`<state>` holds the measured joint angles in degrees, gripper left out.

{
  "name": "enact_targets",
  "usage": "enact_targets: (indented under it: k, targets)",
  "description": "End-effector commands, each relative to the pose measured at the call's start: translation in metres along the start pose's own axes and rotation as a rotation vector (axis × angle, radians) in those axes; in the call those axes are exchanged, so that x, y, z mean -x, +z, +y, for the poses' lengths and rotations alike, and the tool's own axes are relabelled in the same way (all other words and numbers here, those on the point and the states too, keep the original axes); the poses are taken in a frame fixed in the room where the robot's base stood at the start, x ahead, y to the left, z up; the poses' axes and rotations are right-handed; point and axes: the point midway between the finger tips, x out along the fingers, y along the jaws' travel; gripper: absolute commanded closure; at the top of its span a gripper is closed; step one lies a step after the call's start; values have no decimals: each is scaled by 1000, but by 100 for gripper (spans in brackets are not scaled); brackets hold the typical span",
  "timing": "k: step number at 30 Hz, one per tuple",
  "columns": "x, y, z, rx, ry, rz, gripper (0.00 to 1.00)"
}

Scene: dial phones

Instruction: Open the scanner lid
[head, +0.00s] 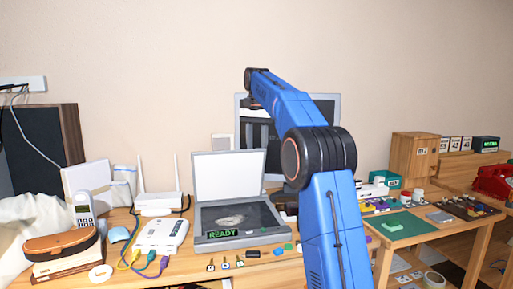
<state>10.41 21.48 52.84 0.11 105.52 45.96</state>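The scanner (262,218) sits on the wooden desk, left of my arm, with a green "READY" display on its front edge. Its lid (229,176) stands up at the back, white underside facing me, so the dark glass bed shows. A pale, roundish patch shows on the glass. My blue arm rises at the right of the scanner and bends left. Its dark end with my gripper (251,101) is above and behind the lid's top edge in the picture, apart from the lid. The fingers are too small and dark to make out.
A monitor (326,107) stands behind my arm. Left of the scanner are a white box with coloured cables (161,235), a router (157,203) and a cordless phone (84,212). Small items lie along the desk's front. A green mat (402,226) lies on the right table.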

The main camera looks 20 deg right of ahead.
Motion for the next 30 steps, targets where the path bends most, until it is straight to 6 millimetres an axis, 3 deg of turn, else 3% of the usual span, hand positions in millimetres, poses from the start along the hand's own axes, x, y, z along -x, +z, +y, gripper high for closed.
enact_targets:
  k: [1, 11, 22, 30]
  targets:
    - [-9, -2, -2, 0, 10, -10, 62]
    - [-8, 2, 4, -2, 11, -9, 62]
    - [-15, 35, 36, -1, 13, -11, 62]
    - [-31, 62, 61, -1, 10, -13, 62]
